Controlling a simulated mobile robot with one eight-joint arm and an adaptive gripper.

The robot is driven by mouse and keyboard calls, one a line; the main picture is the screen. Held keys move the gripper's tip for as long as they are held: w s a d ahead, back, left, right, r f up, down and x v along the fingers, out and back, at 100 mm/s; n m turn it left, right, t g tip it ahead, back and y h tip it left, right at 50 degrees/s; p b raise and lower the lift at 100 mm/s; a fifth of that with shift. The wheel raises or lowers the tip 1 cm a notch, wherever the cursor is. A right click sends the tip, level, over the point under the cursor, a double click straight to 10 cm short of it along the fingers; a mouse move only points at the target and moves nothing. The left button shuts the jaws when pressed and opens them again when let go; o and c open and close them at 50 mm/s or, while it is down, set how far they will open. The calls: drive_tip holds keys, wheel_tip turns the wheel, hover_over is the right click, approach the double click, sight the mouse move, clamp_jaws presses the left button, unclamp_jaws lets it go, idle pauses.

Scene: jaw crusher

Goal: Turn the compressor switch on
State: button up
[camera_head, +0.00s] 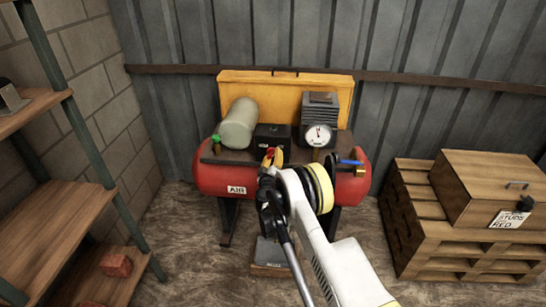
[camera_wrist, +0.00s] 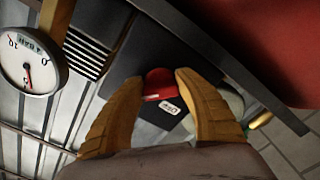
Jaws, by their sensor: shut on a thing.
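The air compressor (camera_head: 211,178) is a red tank marked AIR, standing against the back wall. A black box (camera_head: 273,133) sits on its top plate. A red switch knob (camera_wrist: 158,80) is at the face of this box, with a small white label (camera_wrist: 170,107) beside it; the label's text is too blurred to read surely. My gripper (camera_wrist: 161,88) has its two yellow fingers on either side of the red knob and is shut on it. In the head view my gripper (camera_head: 273,156) is in front of the black box, and its fingers partly hide the knob.
A pressure gauge (camera_head: 318,136) stands right of the box, a blue-handled valve (camera_head: 351,162) farther right. A grey cylinder (camera_head: 238,124) and green-topped valve (camera_head: 216,140) are left. Shelves (camera_head: 60,180) stand left, wooden crates (camera_head: 450,220) right. Floor between is mostly open.

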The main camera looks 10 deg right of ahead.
idle(0.4)
drive_tip(key=o, duration=1.2)
drive_tip(key=shift+s, duration=0.1)
drive_tip(key=v, duration=0.7)
drive_tip(key=shift+s+r, duration=0.1)
